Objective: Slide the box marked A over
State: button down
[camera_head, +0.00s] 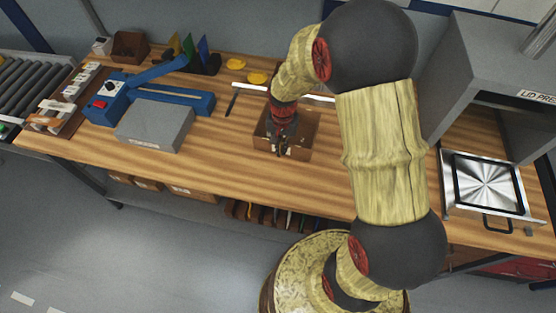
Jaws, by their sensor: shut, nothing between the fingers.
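My gripper (282,152) points down at the middle of the wooden table (225,160). It is shut, with its fingertips at a brown open box (306,137); I cannot tell whether they touch it. My arm comes in from the right and hides part of the table behind it. A small pale label shows on the front of the brown box, too small to read. A grey block-like box (155,127) lies to the left, apart from my gripper. I cannot make out a letter A on either box.
A blue device with a lever (165,82) stands behind the grey box. Yellow discs (257,78) and a dark rack of coloured plates (203,62) are at the back. A press with a metal plate (487,183) is at the right. Table between grey and brown boxes is clear.

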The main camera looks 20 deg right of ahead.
jog(key=w+d, duration=0.1)
jog(key=w, duration=0.1)
jog(key=w+d, duration=0.3)
jog(key=w, duration=0.1)
jog(key=shift+d, duration=0.35)
jog(key=shift+s+a+p, duration=0.1)
jog(key=shift+p, duration=0.2)
